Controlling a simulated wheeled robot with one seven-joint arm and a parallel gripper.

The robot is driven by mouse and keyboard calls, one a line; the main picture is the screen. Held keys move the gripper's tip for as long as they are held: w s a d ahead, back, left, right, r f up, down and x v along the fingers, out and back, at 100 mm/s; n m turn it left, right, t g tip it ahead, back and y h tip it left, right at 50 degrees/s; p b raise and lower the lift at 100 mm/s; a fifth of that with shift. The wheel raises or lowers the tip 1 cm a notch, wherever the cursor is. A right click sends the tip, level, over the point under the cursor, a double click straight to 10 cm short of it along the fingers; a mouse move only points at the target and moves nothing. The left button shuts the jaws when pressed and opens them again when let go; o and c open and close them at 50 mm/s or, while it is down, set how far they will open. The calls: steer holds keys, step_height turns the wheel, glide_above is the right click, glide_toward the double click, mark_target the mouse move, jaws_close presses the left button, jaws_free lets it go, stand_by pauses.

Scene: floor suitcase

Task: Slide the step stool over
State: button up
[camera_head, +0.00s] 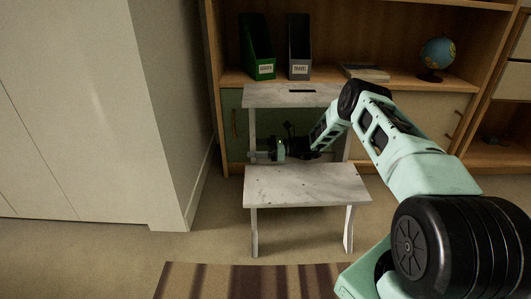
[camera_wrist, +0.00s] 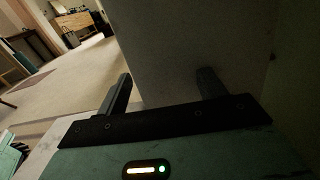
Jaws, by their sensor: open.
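The step stool (camera_head: 305,184) is pale, worn and two-stepped, standing upright on the floor in front of the bookcase in the head view. Its upper step (camera_head: 268,96) has a dark slot. My gripper (camera_head: 256,156) reaches into the gap between the upper and lower steps, pointing left near the stool's left upright. Whether it touches the stool cannot be told. In the wrist view my gripper (camera_wrist: 164,78) has its two dark fingers spread apart with nothing between them. A pale surface at the lower left there may be the stool.
A wooden bookcase (camera_head: 375,80) behind the stool holds a green file (camera_head: 258,50), a grey file (camera_head: 299,48), books (camera_head: 365,72) and a globe (camera_head: 437,56). A white cabinet (camera_head: 160,110) stands left, with open floor before the stool. A striped rug (camera_head: 245,281) lies in front.

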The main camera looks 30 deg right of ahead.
steer(key=shift+x, duration=0.85)
steer(key=shift+c, duration=0.3)
jaws_close()
steer(key=shift+w, duration=0.1)
